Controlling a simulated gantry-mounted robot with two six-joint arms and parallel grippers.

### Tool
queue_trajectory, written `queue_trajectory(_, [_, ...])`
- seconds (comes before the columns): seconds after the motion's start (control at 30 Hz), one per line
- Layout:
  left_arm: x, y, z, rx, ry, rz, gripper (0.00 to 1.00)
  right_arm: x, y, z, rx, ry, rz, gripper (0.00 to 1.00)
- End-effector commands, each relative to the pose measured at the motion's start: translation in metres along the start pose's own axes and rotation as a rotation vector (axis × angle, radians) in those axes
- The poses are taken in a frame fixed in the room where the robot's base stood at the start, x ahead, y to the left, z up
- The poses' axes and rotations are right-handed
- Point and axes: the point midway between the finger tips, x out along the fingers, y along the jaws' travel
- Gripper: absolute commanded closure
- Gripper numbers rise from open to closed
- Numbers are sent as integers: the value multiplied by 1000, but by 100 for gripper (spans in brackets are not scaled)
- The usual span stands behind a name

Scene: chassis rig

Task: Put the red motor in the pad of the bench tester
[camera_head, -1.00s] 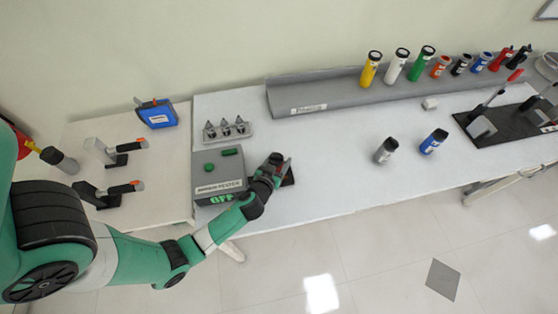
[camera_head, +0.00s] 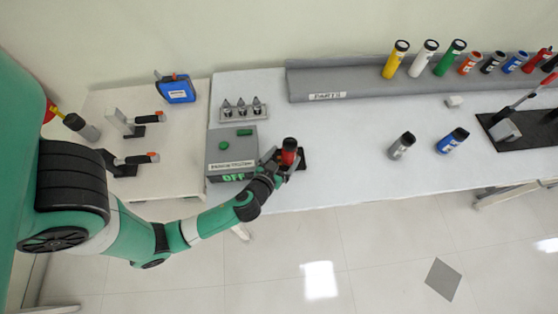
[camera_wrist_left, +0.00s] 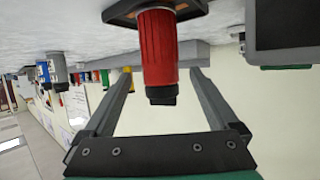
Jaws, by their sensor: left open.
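The red motor (camera_head: 289,152) with a black top stands upright on the dark pad (camera_head: 302,164) at the right side of the grey bench tester (camera_head: 216,152). The tester's display reads OFF. In the left wrist view the motor (camera_wrist_left: 158,45) meets the black pad (camera_wrist_left: 120,14), which has an orange area around the motor's base. My left gripper (camera_head: 284,161) is open, with one finger on each side of the motor and visible gaps between. The fingers (camera_wrist_left: 162,76) are level with the motor's black-capped end in the wrist view. My right gripper is not in view.
A grey parts rack (camera_head: 360,84) at the back holds several coloured cylinders. A stand with cones (camera_head: 244,111) is behind the tester. The table's middle is clear.

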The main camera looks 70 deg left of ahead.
Motion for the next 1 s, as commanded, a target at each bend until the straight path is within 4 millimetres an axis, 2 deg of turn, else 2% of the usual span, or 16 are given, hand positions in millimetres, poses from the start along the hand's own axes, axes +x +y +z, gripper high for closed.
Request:
queue_trajectory(0.03, [-13, 1, 1, 2, -1, 6, 7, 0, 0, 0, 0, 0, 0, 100])
queue_trajectory(0.1, [-26, 1, 0, 2, 0, 5, 7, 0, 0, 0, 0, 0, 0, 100])
queue_trajectory(0.23, [-41, 0, 0, 1, 0, 3, 7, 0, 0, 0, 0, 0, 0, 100])
queue_trajectory(0.67, [-44, 0, 0, -2, 1, -1, 7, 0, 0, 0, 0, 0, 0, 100])
queue_trajectory(0.73, [-43, 5, -6, -9, 7, 8, 7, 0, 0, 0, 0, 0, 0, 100])
queue_trajectory(0.77, [-42, 10, -11, -17, 12, 17, 7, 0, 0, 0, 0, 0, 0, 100])
queue_trajectory(0.87, [-34, 44, -50, -60, 52, 83, 7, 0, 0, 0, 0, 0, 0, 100])
queue_trajectory(0.97, [-34, 99, -125, -124, 135, 206, 7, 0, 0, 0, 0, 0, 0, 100])
queue_trajectory(1.0, [-39, 123, -164, -150, 183, 272, 7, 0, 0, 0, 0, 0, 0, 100])
